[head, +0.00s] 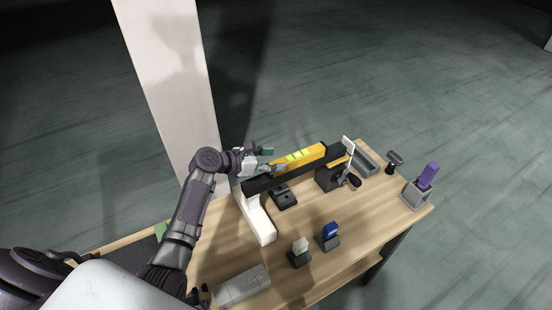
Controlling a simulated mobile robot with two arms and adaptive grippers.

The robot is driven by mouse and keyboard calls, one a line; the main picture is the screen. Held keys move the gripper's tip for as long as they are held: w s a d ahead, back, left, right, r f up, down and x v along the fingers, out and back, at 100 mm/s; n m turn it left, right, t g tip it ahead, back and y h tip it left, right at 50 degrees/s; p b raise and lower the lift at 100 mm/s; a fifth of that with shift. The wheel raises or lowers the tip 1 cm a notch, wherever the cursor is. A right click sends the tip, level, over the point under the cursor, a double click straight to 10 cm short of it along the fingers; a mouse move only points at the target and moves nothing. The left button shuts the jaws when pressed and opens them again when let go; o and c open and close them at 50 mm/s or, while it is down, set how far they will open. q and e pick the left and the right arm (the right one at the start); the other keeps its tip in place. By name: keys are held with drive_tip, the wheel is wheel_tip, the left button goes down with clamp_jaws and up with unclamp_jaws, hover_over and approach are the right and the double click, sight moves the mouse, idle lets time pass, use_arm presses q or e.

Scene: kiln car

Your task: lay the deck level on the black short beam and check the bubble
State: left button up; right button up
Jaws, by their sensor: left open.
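The yellow deck level (312,153) with bright green vial windows lies lengthwise along the top of the black short beam (291,176). It appears to rest on the beam, but I cannot tell if its whole underside touches. The bubble is too small to read. My left gripper (268,163) is open at the level's left end, close to it. I cannot tell whether its fingers touch the level. My right gripper is not in view.
A white support (259,222) is under the beam's left end, and a dark block (327,179) is near its right end. Blue (330,230) and white (300,244) items, a grey box (243,286) and a purple-topped holder (416,194) stand on the wooden table (285,275).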

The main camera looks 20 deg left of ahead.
use_arm(q)
drive_tip(key=shift+v, duration=0.75)
drive_tip(key=shift+s+a, duration=0.15)
drive_tip(key=v, duration=1.1)
drive_tip(key=shift+s+a+r, duration=0.15)
drive_tip(key=shift+s+a, duration=0.05)
